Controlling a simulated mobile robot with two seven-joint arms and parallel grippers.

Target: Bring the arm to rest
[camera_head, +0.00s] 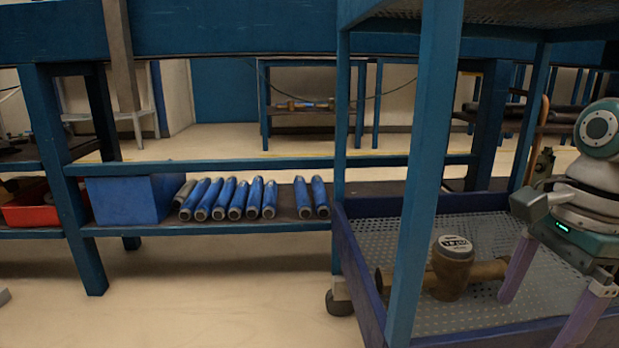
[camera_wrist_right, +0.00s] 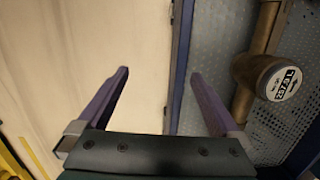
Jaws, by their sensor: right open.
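My right arm (camera_head: 585,190) reaches in at the right edge of the head view. Its right gripper (camera_head: 532,322) points down over the right side of the blue-framed cart, with its purple fingers spread apart. In the right wrist view the gripper (camera_wrist_right: 160,73) is open, with nothing between its fingers. Beyond the fingers lie the cart's edge and bare floor. A brown meter with a round white dial (camera_head: 453,265) lies on the cart's perforated lower tray (camera_head: 490,232), apart from the fingers. The meter also shows at upper right in the wrist view (camera_wrist_right: 268,72). My left gripper is not in view.
A blue cart post (camera_head: 425,150) stands left of the meter, and an upper shelf overhangs it. Several blue cylinders (camera_head: 236,200) lie on a low bench shelf beside a blue box (camera_head: 132,198) and a red bin (camera_head: 25,208). The floor (camera_head: 220,290) in front is clear.

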